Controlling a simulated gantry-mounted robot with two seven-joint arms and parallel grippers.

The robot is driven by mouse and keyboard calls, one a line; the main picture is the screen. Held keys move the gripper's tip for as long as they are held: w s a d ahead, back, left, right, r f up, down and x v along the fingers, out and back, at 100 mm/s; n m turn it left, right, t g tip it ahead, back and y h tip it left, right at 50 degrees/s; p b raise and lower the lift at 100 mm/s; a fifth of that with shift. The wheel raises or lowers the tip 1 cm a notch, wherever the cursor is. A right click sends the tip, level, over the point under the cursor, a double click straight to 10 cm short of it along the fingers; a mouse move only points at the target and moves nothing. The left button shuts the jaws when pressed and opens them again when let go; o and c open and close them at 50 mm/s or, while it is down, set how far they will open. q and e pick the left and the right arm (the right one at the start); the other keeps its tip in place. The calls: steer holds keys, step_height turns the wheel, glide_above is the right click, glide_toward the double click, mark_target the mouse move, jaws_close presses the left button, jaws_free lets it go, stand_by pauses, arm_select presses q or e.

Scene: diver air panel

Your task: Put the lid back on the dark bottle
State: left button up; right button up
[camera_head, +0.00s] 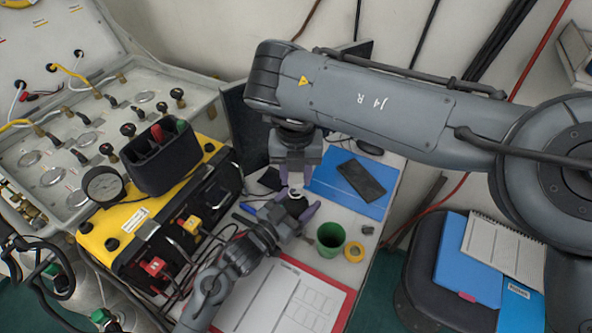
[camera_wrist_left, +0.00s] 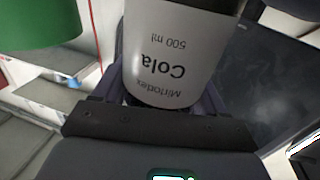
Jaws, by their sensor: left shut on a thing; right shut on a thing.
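The bottle (camera_wrist_left: 170,60) fills the upper middle of the left wrist view. Its white label reads "Cola 500 ml" upside down in that picture. My left gripper (camera_head: 288,214) is shut around the bottle, which I see from above in the head view. My right gripper (camera_head: 295,180) points down directly above the bottle's top, its fingers close together. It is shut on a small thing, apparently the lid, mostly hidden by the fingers. A small pale patch shows just below its fingertips. I cannot tell whether lid and bottle touch.
A dark phone-like slab (camera_head: 361,180) lies on a blue folder (camera_head: 328,172) behind. A red-edged clipboard (camera_head: 290,300) lies in front. The yellow-topped panel (camera_head: 120,225) with cables stands left.

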steer(key=shift+f, duration=0.1)
steer(key=shift+f, duration=0.8)
steer(key=shift+f, duration=0.55)
stand_by(0.4)
